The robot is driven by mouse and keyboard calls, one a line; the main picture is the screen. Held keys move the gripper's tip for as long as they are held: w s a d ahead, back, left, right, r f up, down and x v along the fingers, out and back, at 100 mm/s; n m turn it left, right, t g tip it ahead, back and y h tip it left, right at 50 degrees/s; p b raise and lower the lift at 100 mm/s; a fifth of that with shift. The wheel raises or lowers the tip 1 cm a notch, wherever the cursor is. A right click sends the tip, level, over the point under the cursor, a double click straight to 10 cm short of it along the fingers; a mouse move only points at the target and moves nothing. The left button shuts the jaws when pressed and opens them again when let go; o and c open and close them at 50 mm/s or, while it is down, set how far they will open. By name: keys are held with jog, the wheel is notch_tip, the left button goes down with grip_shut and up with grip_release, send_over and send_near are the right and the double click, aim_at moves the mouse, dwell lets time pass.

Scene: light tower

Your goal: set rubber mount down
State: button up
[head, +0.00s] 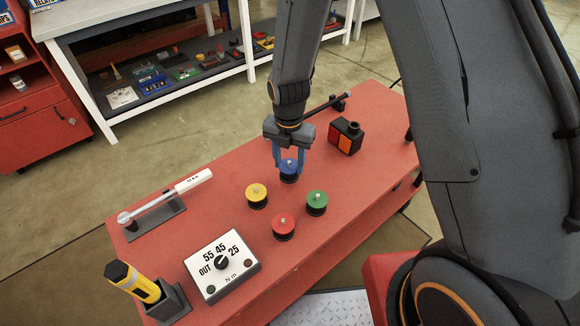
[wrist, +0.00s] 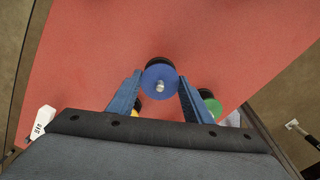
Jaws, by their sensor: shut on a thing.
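My gripper (head: 288,160) points down and is shut on the blue rubber mount (head: 289,171), a round blue disc with a black body and a metal stud on top. In the wrist view the blue mount (wrist: 160,77) sits between the two blue fingertips. It is at or just above the red table top (head: 230,175); I cannot tell whether it touches. A yellow mount (head: 256,192), a red mount (head: 282,222) and a green mount (head: 317,199) stand upright on the table nearby, apart from the blue one.
A black and orange block (head: 346,136) and a dark bar lie behind the gripper. A white dial box (head: 222,262), a yellow-black tool in a holder (head: 141,285) and a white-handled wrench on a stand (head: 165,200) occupy the left. Bare table lies between the wrench and the mounts.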

aim_at(289, 161)
jog(key=shift+f, duration=1.3)
jog(key=shift+f, duration=0.1)
jog(key=o, duration=1.2)
notch_tip(289, 161, up, 12)
jog(key=shift+r+b, duration=0.15)
jog(key=shift+b, duration=0.45)
jog(key=s+d+r+m, duration=0.4)
jog(key=s+d+m, duration=0.3)
jog(key=m, duration=0.8)
jog(key=s+d+r+m, duration=0.4)
jog(key=s+d+m, duration=0.4)
jog(key=m, duration=0.7)
jog(key=shift+r+m, duration=0.25)
jog(key=shift+m, duration=0.15)
